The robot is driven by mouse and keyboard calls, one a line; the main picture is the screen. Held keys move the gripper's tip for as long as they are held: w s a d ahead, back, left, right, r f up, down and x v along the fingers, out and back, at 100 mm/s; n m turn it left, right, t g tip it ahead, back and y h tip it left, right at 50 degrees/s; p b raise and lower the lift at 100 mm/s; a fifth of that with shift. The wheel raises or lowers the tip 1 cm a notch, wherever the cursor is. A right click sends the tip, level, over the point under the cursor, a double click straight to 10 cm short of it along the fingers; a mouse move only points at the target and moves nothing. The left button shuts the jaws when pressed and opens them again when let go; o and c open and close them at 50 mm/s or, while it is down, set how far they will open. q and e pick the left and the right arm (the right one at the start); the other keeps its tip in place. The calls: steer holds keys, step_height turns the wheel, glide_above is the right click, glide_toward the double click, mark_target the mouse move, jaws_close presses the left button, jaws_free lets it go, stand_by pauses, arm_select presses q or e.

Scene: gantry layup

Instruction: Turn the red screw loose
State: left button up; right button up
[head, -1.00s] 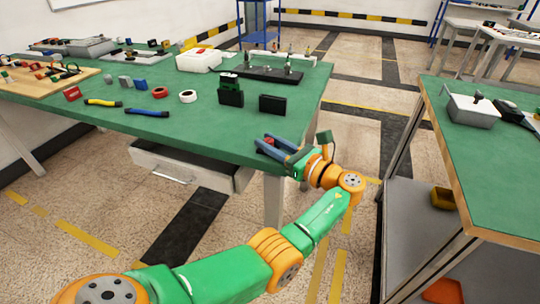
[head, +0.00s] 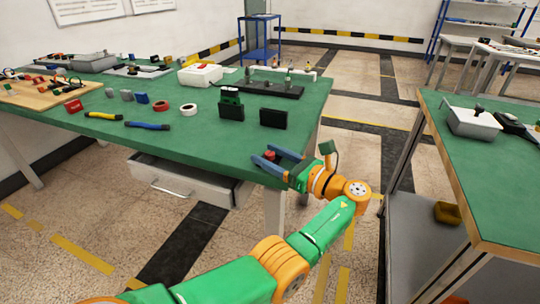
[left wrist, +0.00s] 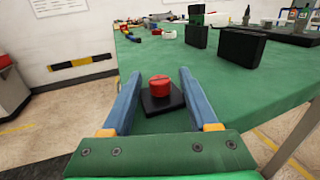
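The red screw (left wrist: 160,85) is a short red cylinder with a slot across its top. It stands upright on a black square base (left wrist: 162,102) near the edge of the green table (left wrist: 250,85). In the head view the red screw (head: 270,156) shows small between the blue fingers. My left gripper (head: 263,153) is open at the table's near right corner. In the left wrist view its two fingers (left wrist: 160,73) stand to either side of the screw, with clear gaps and no visible contact. My right gripper is in neither view.
Two black boxes (head: 273,118) stand behind the gripper. Tape rolls, pliers-like tools (head: 147,126) and small blocks lie to the left. An open drawer (head: 180,182) juts out below the table. A second green table (head: 490,190) stands right, across a gap of floor.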

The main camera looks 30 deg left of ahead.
mark_target(274, 159)
arm_select(q)
steer(key=d, duration=0.1)
steer(key=d+b, duration=0.1)
steer(key=d, duration=0.1)
steer(key=d+b, duration=0.1)
steer(key=d, duration=0.1)
steer(key=shift+s+f, duration=0.2)
steer(key=shift+f, duration=0.05)
steer(key=shift+s+d+b, duration=0.15)
steer(key=shift+d+b, duration=0.8)
steer(key=shift+b, duration=0.1)
steer(key=shift+r, duration=0.25)
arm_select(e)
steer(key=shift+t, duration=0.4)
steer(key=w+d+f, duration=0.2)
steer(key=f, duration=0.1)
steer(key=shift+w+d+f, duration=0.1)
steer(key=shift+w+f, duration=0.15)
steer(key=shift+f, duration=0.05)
arm_select(q)
steer(key=shift+d, duration=0.1)
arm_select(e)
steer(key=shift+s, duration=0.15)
